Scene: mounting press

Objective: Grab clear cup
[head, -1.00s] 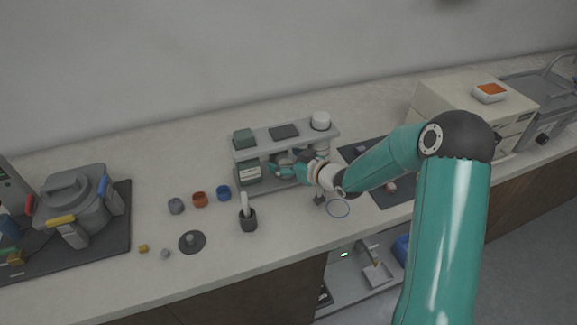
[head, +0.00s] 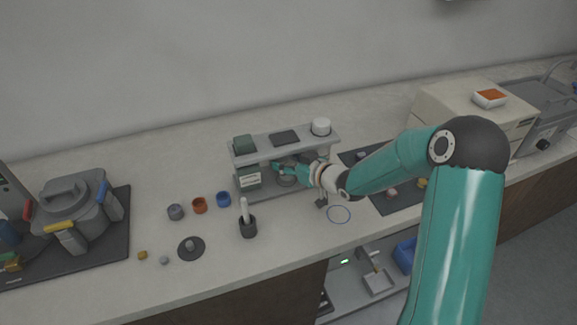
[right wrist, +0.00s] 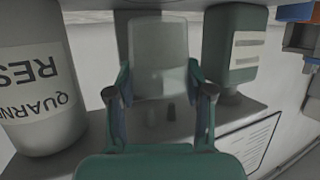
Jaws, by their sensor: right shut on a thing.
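The clear cup (right wrist: 158,55) is a pale, see-through vessel in the middle of the right wrist view. It stands between the two fingers of my right gripper (right wrist: 160,100), which is shut on it. In the head view my right gripper (head: 284,172) reaches into the lower level of a grey two-tier rack (head: 262,150). The cup is too small and covered to make out clearly there. My left gripper is not in view.
A white labelled bottle (right wrist: 40,90) and a green labelled bottle (right wrist: 232,50) flank the cup closely. The rack's upper shelf holds a white container (head: 321,127). In front stand a dark holder (head: 248,226) and several small cups, including a blue one (head: 223,198).

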